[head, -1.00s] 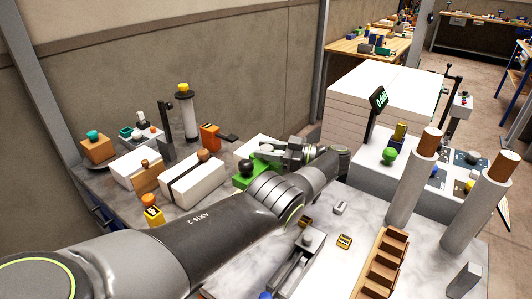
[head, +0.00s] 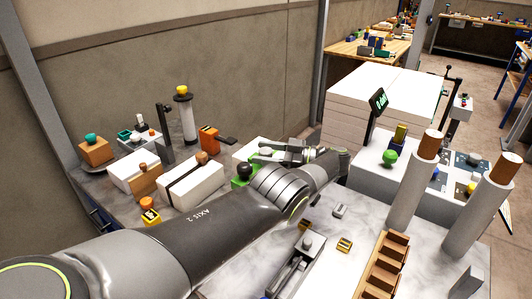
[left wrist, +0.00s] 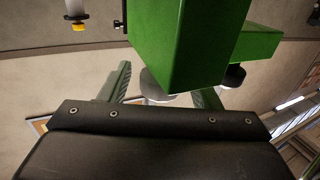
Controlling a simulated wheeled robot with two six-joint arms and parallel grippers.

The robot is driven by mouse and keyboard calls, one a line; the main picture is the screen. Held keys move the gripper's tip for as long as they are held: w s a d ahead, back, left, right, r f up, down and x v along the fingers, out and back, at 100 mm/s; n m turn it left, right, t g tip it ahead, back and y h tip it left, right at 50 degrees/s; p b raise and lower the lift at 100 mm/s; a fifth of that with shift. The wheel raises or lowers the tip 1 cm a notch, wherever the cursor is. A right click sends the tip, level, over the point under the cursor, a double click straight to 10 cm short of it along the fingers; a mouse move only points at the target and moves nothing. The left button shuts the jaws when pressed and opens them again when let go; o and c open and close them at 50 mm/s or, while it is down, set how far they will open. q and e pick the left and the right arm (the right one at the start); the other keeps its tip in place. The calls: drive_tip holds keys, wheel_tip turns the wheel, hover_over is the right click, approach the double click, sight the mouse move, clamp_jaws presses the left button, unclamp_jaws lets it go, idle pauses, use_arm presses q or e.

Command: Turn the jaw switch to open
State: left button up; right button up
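No part is clearly labelled as the jaw switch in these views. A green block with a black round knob (head: 243,169) stands on the bench beside a white box, just left of my left gripper (head: 275,152). In the left wrist view a large green body (left wrist: 185,45) fills the upper middle, ahead of the fingers, with dark and pale round parts under it. My left gripper (left wrist: 163,95) has its two fingers wide apart there; I see nothing pinched between them. Whether the fingers touch the green body is unclear. My right gripper is out of view.
White packs (head: 192,188), an orange box (head: 208,139) and a yellow-capped post (head: 185,115) crowd the left of the bench. A tall white paper stack (head: 385,100) stands behind. Two upright rolls (head: 412,185) and a wooden rack (head: 385,262) are at right.

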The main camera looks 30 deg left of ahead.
sight(266, 150)
use_arm(q)
drive_tip(key=shift+r, duration=0.15)
wheel_tip(266, 150, up, 10)
drive_tip(key=p, duration=1)
drive_tip(key=shift+f, duration=0.25)
